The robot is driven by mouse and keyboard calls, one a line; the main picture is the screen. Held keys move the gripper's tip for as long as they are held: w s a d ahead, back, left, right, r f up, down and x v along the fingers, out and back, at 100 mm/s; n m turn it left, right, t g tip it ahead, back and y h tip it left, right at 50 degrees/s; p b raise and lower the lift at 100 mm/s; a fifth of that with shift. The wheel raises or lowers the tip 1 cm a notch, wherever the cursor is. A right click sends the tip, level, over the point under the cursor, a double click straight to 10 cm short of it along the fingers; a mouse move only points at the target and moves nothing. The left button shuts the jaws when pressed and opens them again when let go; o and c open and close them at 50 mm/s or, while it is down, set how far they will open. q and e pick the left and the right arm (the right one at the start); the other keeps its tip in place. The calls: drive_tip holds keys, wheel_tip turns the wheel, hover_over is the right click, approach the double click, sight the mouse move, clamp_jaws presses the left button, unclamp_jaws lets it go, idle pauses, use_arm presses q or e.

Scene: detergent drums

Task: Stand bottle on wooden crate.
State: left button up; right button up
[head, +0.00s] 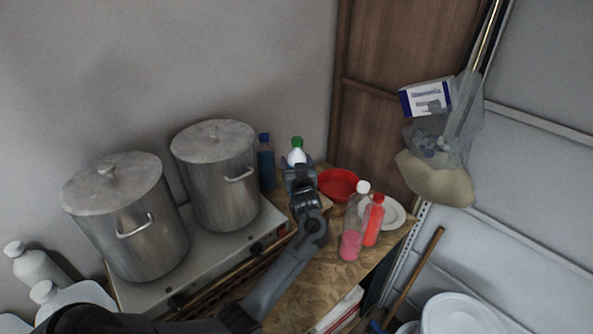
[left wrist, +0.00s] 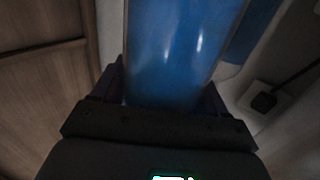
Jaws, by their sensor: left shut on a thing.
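My left gripper (head: 299,172) is over the back of the chipboard surface, shut on a bottle. In the left wrist view the bottle (left wrist: 178,45) is blue and shiny and fills the space between the fingers. In the head view a bottle with a green cap and white upper part (head: 296,155) shows just behind the gripper, which hides its lower part; it appears upright. I cannot tell whether its base touches the surface. Wooden slats (head: 215,293), possibly the crate, run along the stove's front edge, partly behind my arm. My right gripper is not in view.
A dark blue bottle (head: 265,165) stands left of the gripper, beside two steel pots (head: 213,180) on a stove. A red bowl (head: 338,183), pink bottle (head: 351,232), red bottle (head: 373,222) and white plate (head: 394,213) are to the right. The chipboard's front (head: 337,268) is bare.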

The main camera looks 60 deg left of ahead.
use_arm(q)
wheel_tip(320, 180, down, 3)
drive_tip(key=shift+r, duration=0.1)
idle(0.3)
drive_tip(key=shift+f, duration=0.2)
drive_tip(key=o, duration=1.4)
drive_tip(key=shift+r, duration=0.1)
drive_tip(key=shift+s+d, duration=0.15)
drive_tip(key=shift+d, duration=0.45)
drive_tip(key=v, duration=1.1)
drive_tip(key=shift+b, duration=0.4)
